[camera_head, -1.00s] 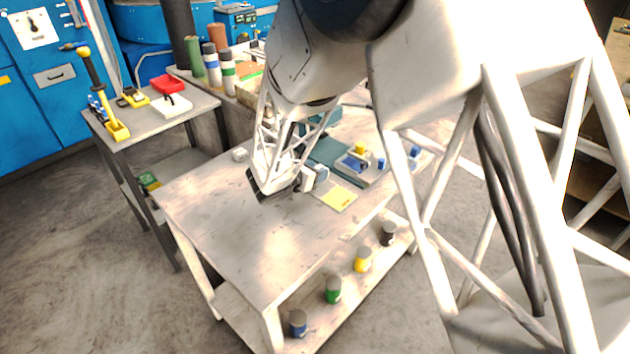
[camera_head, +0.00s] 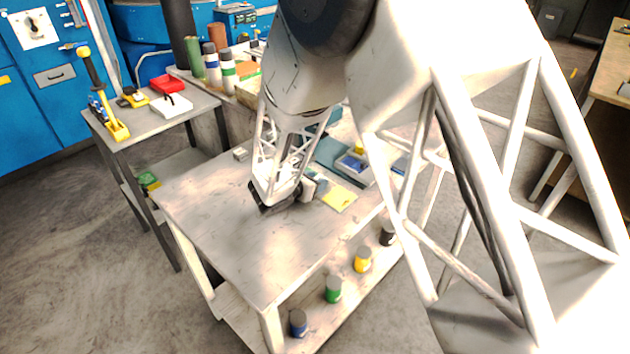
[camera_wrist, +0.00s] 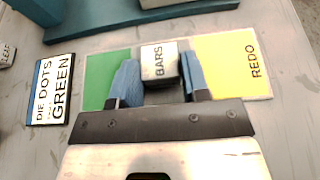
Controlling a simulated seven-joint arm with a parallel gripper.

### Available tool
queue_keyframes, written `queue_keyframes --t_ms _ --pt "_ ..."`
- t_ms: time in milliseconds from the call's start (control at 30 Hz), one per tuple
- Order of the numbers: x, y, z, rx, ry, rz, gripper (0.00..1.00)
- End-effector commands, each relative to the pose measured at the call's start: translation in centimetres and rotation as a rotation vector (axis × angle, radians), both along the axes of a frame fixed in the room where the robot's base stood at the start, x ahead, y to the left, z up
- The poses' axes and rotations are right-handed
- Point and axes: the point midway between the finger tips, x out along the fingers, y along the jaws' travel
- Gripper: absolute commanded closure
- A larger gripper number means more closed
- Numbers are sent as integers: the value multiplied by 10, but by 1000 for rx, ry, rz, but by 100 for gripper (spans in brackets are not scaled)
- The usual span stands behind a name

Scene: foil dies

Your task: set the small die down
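The small die (camera_wrist: 160,62), a pale block marked BARS, sits between the two blue fingers of my gripper (camera_wrist: 160,80) in the wrist view. Both fingers appear to press on its sides. Below it lies a mat with a green field (camera_wrist: 107,80) on the left, a grey middle strip and a yellow field (camera_wrist: 238,68) marked REDO on the right. The die is over the grey strip; I cannot tell whether it touches. In the head view my gripper (camera_head: 312,186) is low over the table beside the yellow field (camera_head: 340,197); the green field is hidden there.
A card (camera_wrist: 52,90) reading DIE DOTS GREEN lies left of the mat. A block marked LEAF (camera_wrist: 7,55) is at the far left edge. A teal fixture (camera_wrist: 100,18) stands behind. The table's (camera_head: 225,225) near left part is clear.

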Motion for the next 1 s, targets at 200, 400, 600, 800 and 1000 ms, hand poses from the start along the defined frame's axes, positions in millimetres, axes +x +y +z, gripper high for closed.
queue_keyframes --t_ms 200,400,600,800,1000 --pt "0 0 0 0 0 0 32" --pt "0 0 0 0 0 0 32" --pt "-1 1 4 0 0 1 32" --pt "-10 10 9 1 -1 1 32" --pt "-25 26 18 1 -1 2 32"
